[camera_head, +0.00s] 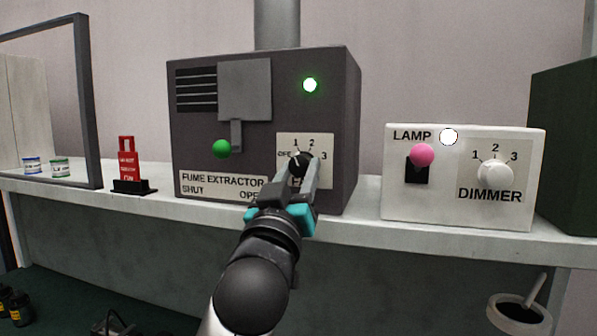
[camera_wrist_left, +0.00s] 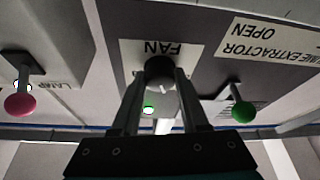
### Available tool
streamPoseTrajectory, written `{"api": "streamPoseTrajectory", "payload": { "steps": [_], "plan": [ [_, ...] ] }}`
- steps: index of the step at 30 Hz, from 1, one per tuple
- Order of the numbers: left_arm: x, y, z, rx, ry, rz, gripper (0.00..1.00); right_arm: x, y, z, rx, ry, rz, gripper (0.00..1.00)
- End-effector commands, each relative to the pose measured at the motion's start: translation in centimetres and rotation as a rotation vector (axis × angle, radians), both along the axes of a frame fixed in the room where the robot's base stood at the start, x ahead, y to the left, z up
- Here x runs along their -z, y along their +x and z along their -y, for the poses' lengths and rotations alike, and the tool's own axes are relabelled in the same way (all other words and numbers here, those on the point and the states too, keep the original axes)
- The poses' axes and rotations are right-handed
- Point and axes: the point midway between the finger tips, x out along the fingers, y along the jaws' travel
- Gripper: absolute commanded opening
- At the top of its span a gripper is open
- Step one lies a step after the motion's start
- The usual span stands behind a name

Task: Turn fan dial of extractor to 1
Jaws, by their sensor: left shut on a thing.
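The fume extractor (camera_head: 345,110) is a dark grey box on the shelf, with a lit green light at its upper right. Its black fan dial (camera_head: 299,160) sits on a pale plate marked OFF, 1, 2 and 3, and also shows in the left wrist view (camera_wrist_left: 160,70). My left gripper (camera_head: 304,172) is shut on the dial, one finger on each side; its fingers also show in the left wrist view (camera_wrist_left: 160,90). The fingers partly cover the dial, and I cannot tell its exact setting. My right gripper is not in view.
A green-knobbed lever (camera_head: 221,148) stands out left of the dial. The white lamp box (camera_head: 460,210), with a pink-knobbed switch (camera_head: 422,154) and a dimmer dial (camera_head: 495,172), stands to the right. A red tag stand (camera_head: 127,165) is at left. A mortar (camera_head: 513,315) sits lower right.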

Motion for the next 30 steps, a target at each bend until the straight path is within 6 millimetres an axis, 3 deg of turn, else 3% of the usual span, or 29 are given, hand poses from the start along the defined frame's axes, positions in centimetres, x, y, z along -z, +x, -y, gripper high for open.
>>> {"api": "streamPoseTrajectory", "payload": {
  "steps": [6,7,15,24,30],
  "plan": [
    [0.2,0.1,0.0,-0.001,0.001,-0.004,0.0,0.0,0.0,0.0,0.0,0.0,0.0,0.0],
    [0.2,0.1,0.0,-0.001,0.001,-0.004,0.45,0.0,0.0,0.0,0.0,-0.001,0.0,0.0],
    [0.1,0.0,0.0,0.0,-0.001,-0.002,0.74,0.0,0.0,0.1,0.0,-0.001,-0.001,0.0],
    [0.1,-0.2,0.0,0.0,-0.001,-0.001,0.74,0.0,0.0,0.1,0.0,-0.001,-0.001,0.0],
    [0.9,-1.8,-0.4,0.001,-0.003,-0.003,0.74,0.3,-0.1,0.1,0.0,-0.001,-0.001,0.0]
  ]
}}
